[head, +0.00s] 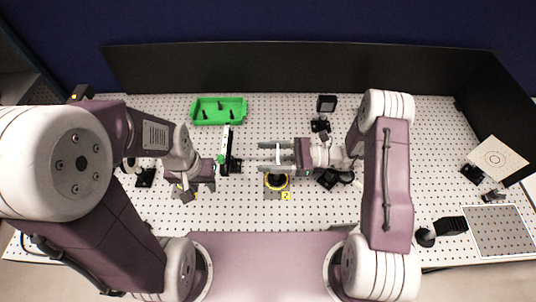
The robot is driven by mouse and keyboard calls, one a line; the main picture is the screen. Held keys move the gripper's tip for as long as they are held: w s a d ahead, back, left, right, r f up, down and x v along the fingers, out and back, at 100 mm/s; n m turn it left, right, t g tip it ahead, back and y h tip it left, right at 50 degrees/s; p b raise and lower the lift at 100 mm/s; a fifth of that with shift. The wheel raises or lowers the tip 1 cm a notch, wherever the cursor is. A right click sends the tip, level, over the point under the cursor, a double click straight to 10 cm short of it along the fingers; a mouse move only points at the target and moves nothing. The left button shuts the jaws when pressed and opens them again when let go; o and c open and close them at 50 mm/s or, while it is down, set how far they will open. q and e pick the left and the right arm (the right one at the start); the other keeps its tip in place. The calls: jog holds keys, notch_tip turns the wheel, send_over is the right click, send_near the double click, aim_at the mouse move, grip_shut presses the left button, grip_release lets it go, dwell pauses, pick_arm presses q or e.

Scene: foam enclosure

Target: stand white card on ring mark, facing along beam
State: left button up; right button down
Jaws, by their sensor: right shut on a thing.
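My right gripper (262,157) reaches in from the right, near the middle of the board, its two pale fingers pointing left. It is shut on a thin pale piece (278,156) between the fingers, seen almost edge-on from above; I take it for the white card. Whether the base rests on the board is hard to tell. My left gripper (184,192) points down at the left; its fingers are too small and hidden to read.
A green tray (219,122) with small dark parts lies at the back left. A dark rail (227,150) stands in front of it. Black mounts (320,125) stand right of centre.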

jog(key=shift+s+f, duration=0.1)
jog(key=shift+s, duration=0.1)
jog(key=shift+c, duration=1.6)
grip_release()
jog(key=shift+w, duration=0.1)
